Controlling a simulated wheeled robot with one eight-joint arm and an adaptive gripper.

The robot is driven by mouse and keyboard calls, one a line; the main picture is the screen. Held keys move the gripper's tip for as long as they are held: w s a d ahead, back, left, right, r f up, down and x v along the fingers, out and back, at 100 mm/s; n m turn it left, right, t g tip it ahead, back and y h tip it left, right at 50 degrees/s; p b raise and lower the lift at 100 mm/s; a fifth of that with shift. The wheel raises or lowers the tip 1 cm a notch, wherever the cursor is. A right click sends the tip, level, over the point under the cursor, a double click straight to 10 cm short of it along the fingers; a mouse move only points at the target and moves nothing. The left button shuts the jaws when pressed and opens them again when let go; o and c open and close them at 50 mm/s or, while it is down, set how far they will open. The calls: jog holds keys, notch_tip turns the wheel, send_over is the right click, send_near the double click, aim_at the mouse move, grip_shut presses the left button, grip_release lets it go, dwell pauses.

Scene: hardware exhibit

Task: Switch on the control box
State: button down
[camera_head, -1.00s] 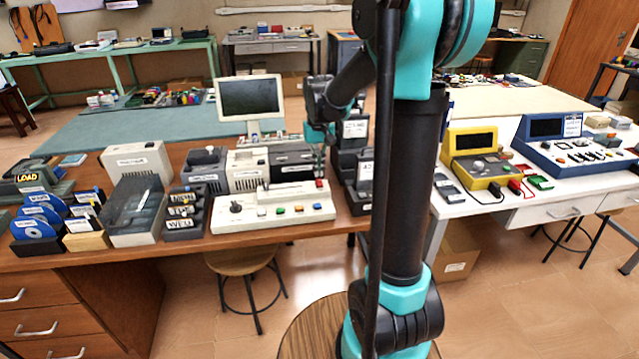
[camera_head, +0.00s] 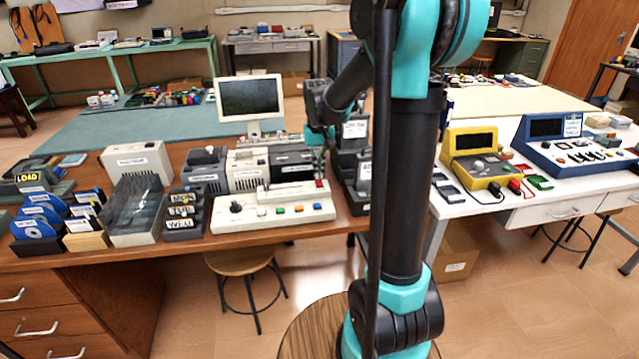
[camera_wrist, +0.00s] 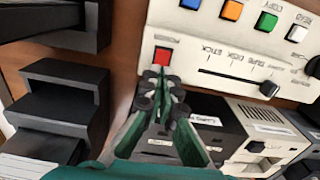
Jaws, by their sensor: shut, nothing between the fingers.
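The control box (camera_head: 275,213) is a cream-white console on the brown wooden desk. It has a knob at the left, a row of coloured buttons along its front and a red button (camera_head: 319,183) at its back right corner. In the wrist view the red button (camera_wrist: 162,56) sits beside a small label, near a slider marked with words such as STICK, DISK and TAPE. My gripper (camera_wrist: 160,78) is shut and empty, with its fingertips right beside the red button. Whether they touch it I cannot tell. In the head view my gripper (camera_head: 319,172) points down over that corner.
Grey and black drive units (camera_head: 290,162) stand close behind the box, below a monitor (camera_head: 249,97). Dark holders (camera_head: 356,170) stand to its right. Labelled black blocks (camera_head: 183,210) stand to its left.

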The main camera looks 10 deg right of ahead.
jog(key=shift+f, duration=0.6)
jog(key=shift+r, duration=3.55)
jog(key=shift+s, duration=0.1)
jog(key=s+d+f+t, duration=0.2)
jog(key=s+f, duration=0.5)
jog(key=s, duration=0.4)
jog(key=s+d+f+t, duration=0.2)
jog(key=s+f, duration=0.4)
jog(key=s, duration=0.5)
jog(key=shift+f, duration=0.4)
jog(key=shift+w, duration=0.1)
